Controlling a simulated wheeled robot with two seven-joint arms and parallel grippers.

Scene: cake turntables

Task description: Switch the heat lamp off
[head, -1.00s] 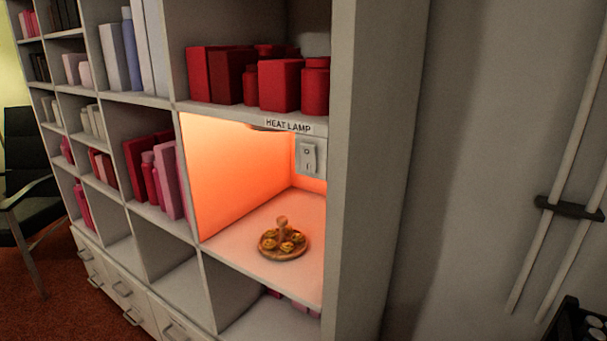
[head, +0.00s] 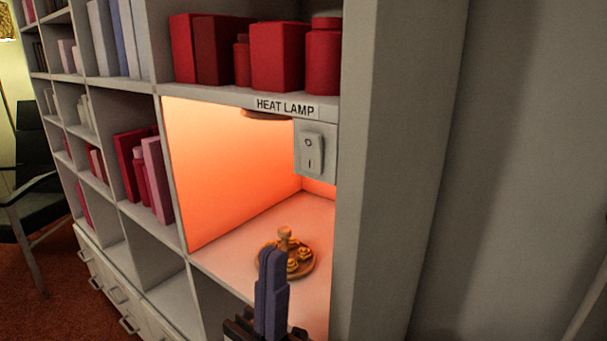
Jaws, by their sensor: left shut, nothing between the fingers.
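The heat lamp (head: 266,115) is under the top of a shelf compartment, which glows orange. A rocker switch (head: 312,152) marked O above and I below sits on a plate at the compartment's upper right, under the HEAT LAMP label (head: 286,108). My left gripper (head: 273,256) points up at the bottom of the view, its fingers together and empty. It shows below and left of the switch, apart from it, and covers part of the round wooden tray. My right gripper is not in view.
A round wooden tray (head: 305,268) with a knob and small pastries stands on the lit shelf. Red boxes and jars (head: 280,55) fill the shelf above. A wide grey side panel (head: 395,170) borders the compartment on the right. A dark chair (head: 40,180) stands at far left.

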